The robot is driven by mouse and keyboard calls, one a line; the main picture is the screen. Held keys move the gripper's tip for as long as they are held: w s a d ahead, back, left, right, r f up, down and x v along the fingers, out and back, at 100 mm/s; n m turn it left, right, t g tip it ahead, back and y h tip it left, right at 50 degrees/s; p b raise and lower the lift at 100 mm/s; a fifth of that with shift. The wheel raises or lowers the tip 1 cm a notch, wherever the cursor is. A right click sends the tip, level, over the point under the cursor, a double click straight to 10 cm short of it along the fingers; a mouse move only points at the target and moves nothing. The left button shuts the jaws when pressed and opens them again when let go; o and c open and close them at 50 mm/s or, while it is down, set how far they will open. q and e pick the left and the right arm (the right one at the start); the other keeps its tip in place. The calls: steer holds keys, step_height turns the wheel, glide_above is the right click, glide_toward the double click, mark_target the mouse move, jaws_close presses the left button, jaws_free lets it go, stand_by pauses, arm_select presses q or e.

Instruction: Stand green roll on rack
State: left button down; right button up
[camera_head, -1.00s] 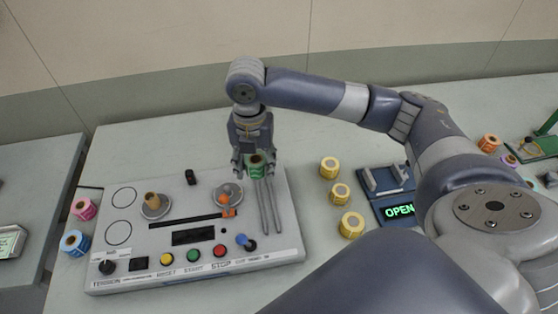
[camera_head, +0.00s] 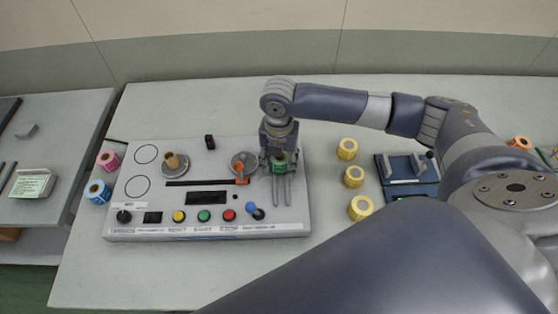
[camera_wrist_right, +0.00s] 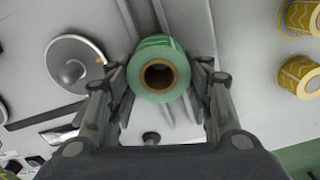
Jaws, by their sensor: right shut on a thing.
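The green roll (camera_head: 279,167) is held between the fingers of my right gripper (camera_head: 277,160), over the upper part of two parallel metal rails (camera_head: 282,192) on the right side of the grey machine. In the right wrist view the green roll (camera_wrist_right: 152,50) shows its brown core facing the camera, with the right gripper (camera_wrist_right: 160,78) closed from both sides. The rails (camera_wrist_right: 140,15) run beneath it. I cannot tell whether the roll touches them. Nothing in view is clearly marked as the rack. My left gripper is not seen.
The machine panel (camera_head: 150,215) carries buttons, a brown core on the left spindle (camera_head: 171,163) and a right spindle disc (camera_head: 244,160). Several yellow rolls (camera_head: 353,177) stand to its right, beside a dark blue device (camera_head: 410,175). Pink (camera_head: 108,159) and blue (camera_head: 97,191) rolls stand left.

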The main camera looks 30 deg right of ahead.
steer(key=shift+f, duration=0.2)
steer(key=shift+f, duration=0.1)
steer(key=o, duration=1.1)
steer(key=shift+r, duration=0.3)
step_height(320, 180, up, 12)
steer(key=shift+f+b, duration=0.15)
steer(key=shift+b, duration=0.8)
